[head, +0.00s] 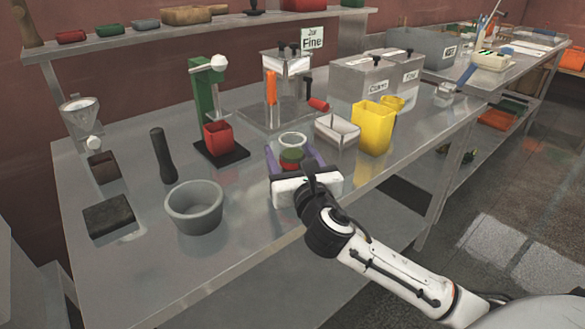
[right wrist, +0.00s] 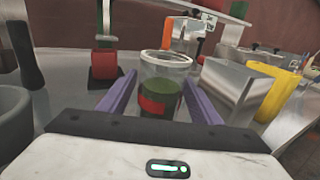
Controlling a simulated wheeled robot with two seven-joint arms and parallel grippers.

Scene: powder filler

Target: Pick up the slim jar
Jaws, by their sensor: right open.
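A small clear jar with green contents and a red label stands upright on the steel table; it shows in the head view (head: 292,141) and in the right wrist view (right wrist: 164,82). My right gripper (head: 291,155) is open, with its purple fingers on either side of the jar. In the right wrist view, my right gripper's fingers (right wrist: 160,88) flank the jar with visible gaps on both sides. The jar's lower part is partly hidden by the gripper in the head view. My left gripper is not in view.
A grey mortar (head: 194,207), a dark pestle (head: 162,157) and a green stand (head: 205,97) with a red cup (head: 218,137) are to the left.

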